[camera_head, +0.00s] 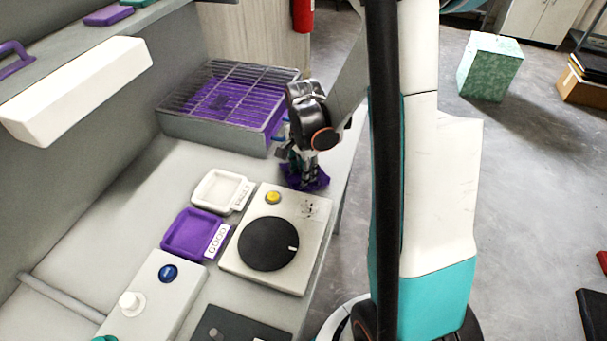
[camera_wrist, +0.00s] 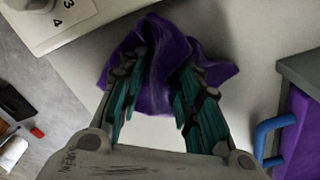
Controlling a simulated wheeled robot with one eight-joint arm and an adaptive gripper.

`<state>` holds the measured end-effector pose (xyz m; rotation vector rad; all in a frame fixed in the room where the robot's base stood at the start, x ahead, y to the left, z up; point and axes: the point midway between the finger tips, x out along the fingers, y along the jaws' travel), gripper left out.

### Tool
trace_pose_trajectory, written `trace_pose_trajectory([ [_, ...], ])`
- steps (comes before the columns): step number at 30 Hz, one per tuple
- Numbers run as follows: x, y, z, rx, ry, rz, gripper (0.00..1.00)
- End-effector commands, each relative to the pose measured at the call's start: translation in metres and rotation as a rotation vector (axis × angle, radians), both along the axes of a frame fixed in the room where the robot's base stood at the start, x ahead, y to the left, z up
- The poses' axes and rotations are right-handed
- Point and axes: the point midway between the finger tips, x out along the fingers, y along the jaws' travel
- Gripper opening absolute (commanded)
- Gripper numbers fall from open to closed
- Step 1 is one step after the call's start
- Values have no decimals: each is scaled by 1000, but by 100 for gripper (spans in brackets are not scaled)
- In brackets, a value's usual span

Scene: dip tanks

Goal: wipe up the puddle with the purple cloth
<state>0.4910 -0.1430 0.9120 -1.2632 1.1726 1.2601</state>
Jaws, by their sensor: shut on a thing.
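The purple cloth (camera_wrist: 157,62) is bunched between the fingers of my gripper (camera_wrist: 160,95) in the wrist view, with its edges spreading out on the pale bench top. In the head view my gripper (camera_head: 303,172) points down at the bench, and the purple cloth (camera_head: 318,181) shows around its fingertips. The cloth appears to touch the bench or be very close to it. No puddle can be made out in either view; the cloth and gripper may hide it.
A grey tank with a wire rack (camera_head: 215,125) stands just behind my gripper. A dial box (camera_head: 275,245), a white tray (camera_head: 222,190) and a purple tray labelled GOOD (camera_head: 190,232) lie nearer. The bench's right edge is close to the gripper.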

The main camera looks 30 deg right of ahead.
Motion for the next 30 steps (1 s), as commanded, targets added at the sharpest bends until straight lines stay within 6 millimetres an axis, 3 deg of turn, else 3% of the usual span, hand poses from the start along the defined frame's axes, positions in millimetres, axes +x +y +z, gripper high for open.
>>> trace_pose_trajectory([
  [1, 0, 0, 13, 0, 0, 0, 11],
  [3, 0, 0, 28, 0, 0, 0, 0],
  [16, 0, 0, 105, 0, 2, 0, 0],
  [21, 0, 0, 116, 0, 2, 0, 0],
  [30, 0, 0, 115, 0, 2, 0, 0],
])
